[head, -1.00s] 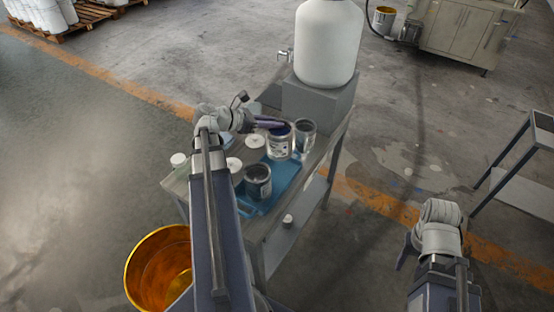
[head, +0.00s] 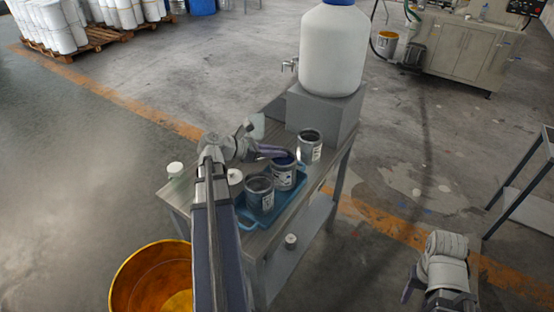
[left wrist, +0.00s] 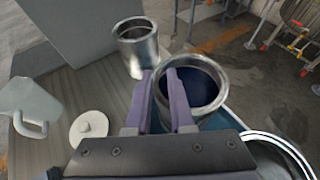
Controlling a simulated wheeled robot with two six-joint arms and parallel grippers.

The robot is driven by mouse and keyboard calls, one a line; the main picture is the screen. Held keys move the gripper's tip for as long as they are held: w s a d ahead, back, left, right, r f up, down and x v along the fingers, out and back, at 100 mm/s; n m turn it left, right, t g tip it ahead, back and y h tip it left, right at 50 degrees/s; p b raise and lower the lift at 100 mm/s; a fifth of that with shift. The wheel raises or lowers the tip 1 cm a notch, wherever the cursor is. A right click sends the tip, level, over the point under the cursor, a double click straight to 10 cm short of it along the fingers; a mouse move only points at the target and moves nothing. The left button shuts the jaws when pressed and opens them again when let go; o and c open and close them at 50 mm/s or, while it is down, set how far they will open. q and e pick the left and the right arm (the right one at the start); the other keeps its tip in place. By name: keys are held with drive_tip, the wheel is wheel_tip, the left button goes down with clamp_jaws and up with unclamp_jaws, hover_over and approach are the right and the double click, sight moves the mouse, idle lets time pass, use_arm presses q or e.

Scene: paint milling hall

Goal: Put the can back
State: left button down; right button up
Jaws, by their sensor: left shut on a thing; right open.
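My left gripper (head: 286,156) is shut on the upper wall of a metal can (head: 284,178) with dark blue inside. In the left wrist view the fingers (left wrist: 160,105) are at the rim of this can (left wrist: 197,88). The can is upright at the far part of a blue tray (head: 246,222); whether it rests on the tray or hovers just above is unclear. A second can (head: 260,196) with dark contents stands on the tray nearer me. A third, open can (head: 310,147) stands beyond the tray. My right gripper (head: 411,287) is open and empty at the lower right.
A white tank (head: 332,52) on a grey block (head: 322,110) stands at the bench's far end. An orange bucket (head: 135,275) is on the floor. A small white item (head: 291,241) sits on the lower shelf.

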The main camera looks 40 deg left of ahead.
use_arm(q)
drive_tip(key=shift+f, duration=0.5)
drive_tip(key=shift+r, duration=0.15)
use_arm(e)
drive_tip(key=shift+f, duration=0.4)
drive_tip(key=shift+f, duration=0.1)
use_arm(q)
drive_tip(key=c, duration=0.8)
unclamp_jaws()
drive_tip(key=shift+o, duration=0.2)
drive_tip(key=shift+s+a+r, duration=0.1)
drive_tip(key=shift+s+r, duration=0.05)
drive_tip(key=shift+s, duration=0.05)
drive_tip(key=p+v, duration=0.5)
drive_tip(key=v, duration=0.6)
drive_tip(key=shift+s, duration=0.25)
use_arm(e)
drive_tip(key=shift+r, duration=2.6)
